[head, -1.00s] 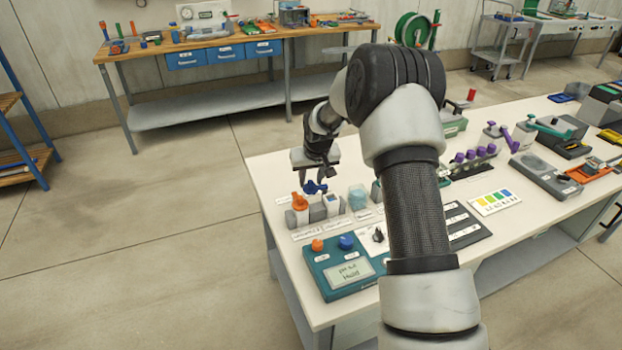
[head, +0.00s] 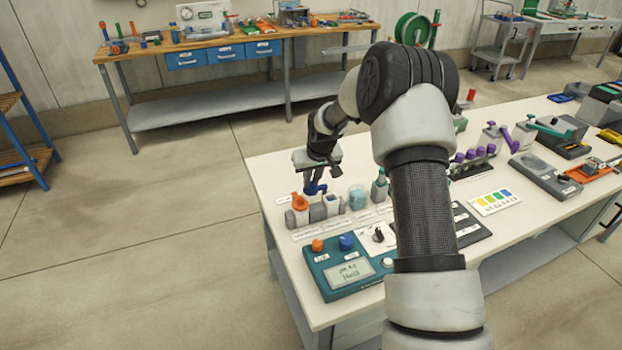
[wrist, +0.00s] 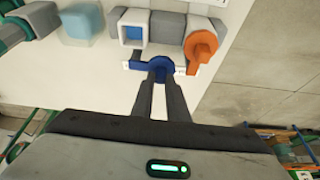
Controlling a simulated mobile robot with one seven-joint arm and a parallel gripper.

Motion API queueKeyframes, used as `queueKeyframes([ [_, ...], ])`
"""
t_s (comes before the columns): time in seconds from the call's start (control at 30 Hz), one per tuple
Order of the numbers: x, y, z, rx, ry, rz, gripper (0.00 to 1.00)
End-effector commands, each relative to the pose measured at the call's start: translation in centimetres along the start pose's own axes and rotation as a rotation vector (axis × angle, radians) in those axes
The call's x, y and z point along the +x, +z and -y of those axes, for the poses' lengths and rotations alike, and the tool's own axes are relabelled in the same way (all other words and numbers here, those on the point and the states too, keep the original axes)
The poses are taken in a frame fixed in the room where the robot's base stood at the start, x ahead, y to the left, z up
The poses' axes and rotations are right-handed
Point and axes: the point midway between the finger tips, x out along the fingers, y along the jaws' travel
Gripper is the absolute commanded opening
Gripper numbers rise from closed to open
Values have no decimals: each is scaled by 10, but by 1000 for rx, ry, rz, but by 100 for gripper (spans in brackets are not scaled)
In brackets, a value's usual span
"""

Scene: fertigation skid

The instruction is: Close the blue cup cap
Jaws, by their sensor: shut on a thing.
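Whether a hinge joins the cap to the cup is hard to tell.
An orange-capped cup (wrist: 202,45) stands close beside the blue one. A pale blue translucent block (head: 358,197) and a teal bottle (head: 379,187) stand to the right. A teal meter box (head: 347,275) with knobs sits in front.

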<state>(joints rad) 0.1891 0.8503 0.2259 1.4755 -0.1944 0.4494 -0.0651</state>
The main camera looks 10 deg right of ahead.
Motion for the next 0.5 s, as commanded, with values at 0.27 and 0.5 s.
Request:
queueKeyframes([
  [0.27,-5,9,-5,-198,-86,-2,0],
  [0.5,-8,18,-10,-409,-174,-2,0],
])
